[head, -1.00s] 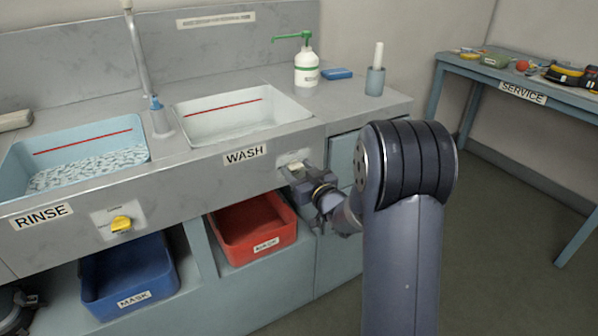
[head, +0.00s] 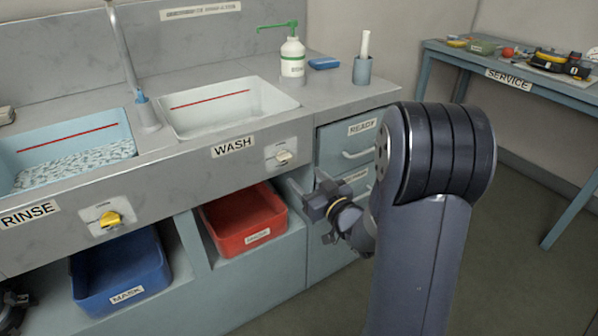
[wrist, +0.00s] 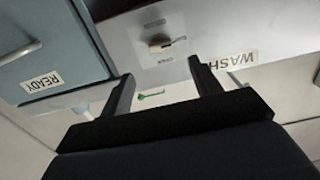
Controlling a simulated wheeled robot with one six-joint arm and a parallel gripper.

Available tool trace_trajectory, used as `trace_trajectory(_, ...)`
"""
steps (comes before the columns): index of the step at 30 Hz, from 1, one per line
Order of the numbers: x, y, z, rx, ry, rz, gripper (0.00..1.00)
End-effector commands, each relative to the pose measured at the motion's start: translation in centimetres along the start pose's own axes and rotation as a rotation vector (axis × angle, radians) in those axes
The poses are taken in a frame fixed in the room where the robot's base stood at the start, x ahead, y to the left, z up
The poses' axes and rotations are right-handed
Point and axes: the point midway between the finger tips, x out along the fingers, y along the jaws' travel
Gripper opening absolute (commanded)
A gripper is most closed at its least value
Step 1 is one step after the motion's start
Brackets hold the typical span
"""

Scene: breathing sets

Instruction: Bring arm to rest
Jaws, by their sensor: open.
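My gripper (head: 318,196) is in front of the cabinet, below and to the right of the white wash knob (head: 284,156), apart from it. In the wrist view my gripper (wrist: 160,95) shows two fingers spread apart with nothing between them. The wash knob also shows in the wrist view (wrist: 160,42), beyond the fingers. My arm is bent, with its elbow high at the right of the head view.
The WASH basin (head: 228,108) is empty of visible objects; the RINSE basin (head: 75,150) is blue. A yellow knob (head: 110,219), red bin (head: 243,220), blue bin (head: 120,270) and READY drawer (head: 345,145) are nearby. The SERVICE table (head: 505,72) stands at right.

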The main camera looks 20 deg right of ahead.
Motion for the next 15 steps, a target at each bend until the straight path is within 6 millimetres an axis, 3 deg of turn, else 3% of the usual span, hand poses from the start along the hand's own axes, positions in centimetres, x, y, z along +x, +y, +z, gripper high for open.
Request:
trace_trajectory(5,-0.92,0.01,0.02,0.001,0.0,0.001,0.6)
trace_trajectory(15,-0.7,-0.02,0.03,0.0,0.0,0.0,0.6)
